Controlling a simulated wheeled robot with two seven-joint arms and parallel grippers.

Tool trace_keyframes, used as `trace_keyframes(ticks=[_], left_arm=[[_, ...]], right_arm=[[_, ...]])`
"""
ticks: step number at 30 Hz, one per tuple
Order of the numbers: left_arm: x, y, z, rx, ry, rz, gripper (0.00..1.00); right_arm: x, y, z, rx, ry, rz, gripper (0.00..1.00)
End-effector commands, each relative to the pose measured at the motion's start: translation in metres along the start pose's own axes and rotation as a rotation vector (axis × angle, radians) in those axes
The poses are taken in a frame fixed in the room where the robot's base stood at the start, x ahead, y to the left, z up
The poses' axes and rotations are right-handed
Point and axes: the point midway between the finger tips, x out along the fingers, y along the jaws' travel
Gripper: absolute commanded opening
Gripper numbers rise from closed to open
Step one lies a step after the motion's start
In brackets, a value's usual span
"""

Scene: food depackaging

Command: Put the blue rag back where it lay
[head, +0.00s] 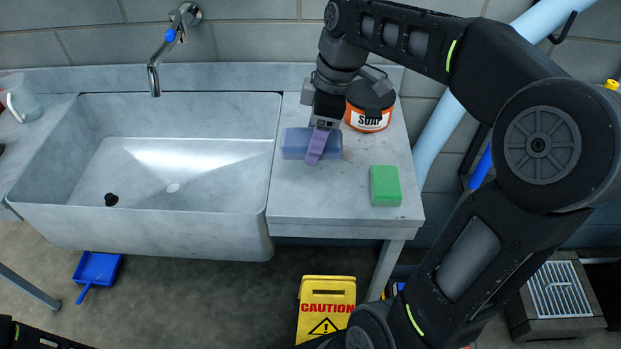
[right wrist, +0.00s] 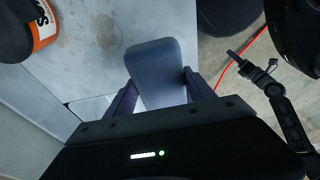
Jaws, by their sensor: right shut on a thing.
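The blue rag (head: 296,143) shows at the worktop right of the sink, as a flat, rounded oblong pad. My right gripper (head: 318,152), with purple fingers, comes down over it and is shut on it. In the right wrist view the rag (right wrist: 158,72) sticks out between the two fingers of the right gripper (right wrist: 160,98). I cannot tell whether the rag touches the worktop (head: 340,200) or is held just above it.
A soap tub (head: 369,119) stands just behind and right of the rag. A green sponge (head: 385,185) lies nearer the worktop's front right. The sink (head: 120,220) is at the left. A yellow caution sign (head: 325,308) stands on the floor. The worktop's front left is clear.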

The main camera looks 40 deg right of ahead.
Motion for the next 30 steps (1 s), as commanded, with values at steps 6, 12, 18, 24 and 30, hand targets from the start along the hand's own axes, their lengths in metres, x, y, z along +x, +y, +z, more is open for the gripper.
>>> trace_keyframes(ticks=[6, 12, 18, 24, 30], left_arm=[[-0.001, 0.000, 0.000, 0.000, 0.000, 0.000, 0.36], [-0.004, 0.001, 0.000, -0.001, -0.001, -0.001, 0.36], [-0.005, 0.002, 0.001, -0.001, -0.001, -0.002, 0.36], [-0.005, 0.001, 0.001, -0.001, -0.001, -0.002, 0.36], [-0.006, 0.002, 0.001, -0.002, -0.002, -0.002, 0.36]], right_arm=[[0.008, 0.000, 0.002, 0.003, 0.000, -0.002, 0.00], [0.042, 0.000, 0.009, 0.003, 0.000, -0.004, 0.00], [0.061, 0.001, 0.013, 0.003, 0.002, 0.000, 0.00], [0.061, 0.001, 0.013, 0.003, 0.002, 0.001, 0.00], [0.074, 0.000, 0.016, 0.004, 0.002, -0.002, 0.00]])
